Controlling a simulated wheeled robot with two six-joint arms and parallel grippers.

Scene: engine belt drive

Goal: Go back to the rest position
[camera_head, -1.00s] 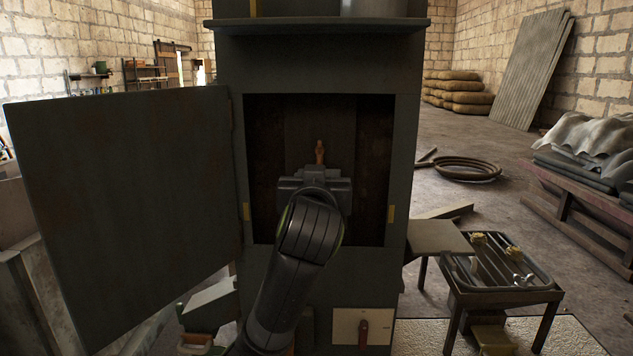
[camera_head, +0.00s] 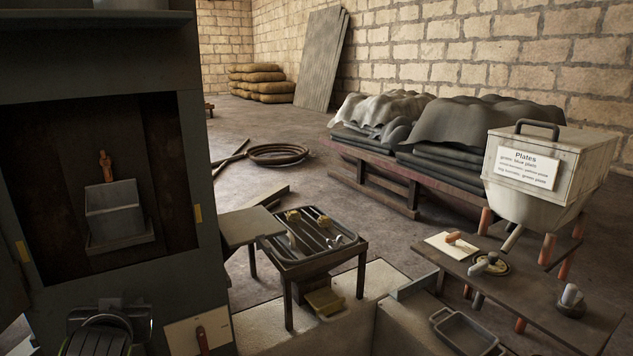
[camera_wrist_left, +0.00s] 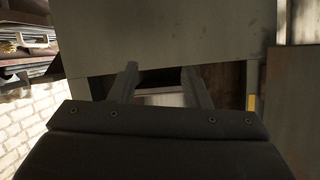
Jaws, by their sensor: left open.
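My left gripper (camera_head: 108,322) is at the bottom left of the head view, low in front of the dark cabinet (camera_head: 150,290) and below its opening. In the left wrist view its two fingers (camera_wrist_left: 162,85) stand apart with nothing held between them. A grey metal box (camera_head: 115,210) sits inside the opening, clear of the gripper, with a small orange-brown piece (camera_head: 106,166) above it. My right gripper is in neither view.
A red-handled lever (camera_head: 202,340) is on the cabinet front. To the right stand a small table with a tray (camera_head: 315,262), a low bench (camera_head: 520,285) with several tools, and a bin labelled Plates (camera_head: 540,170). A coiled hose (camera_head: 278,153) lies on open floor behind.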

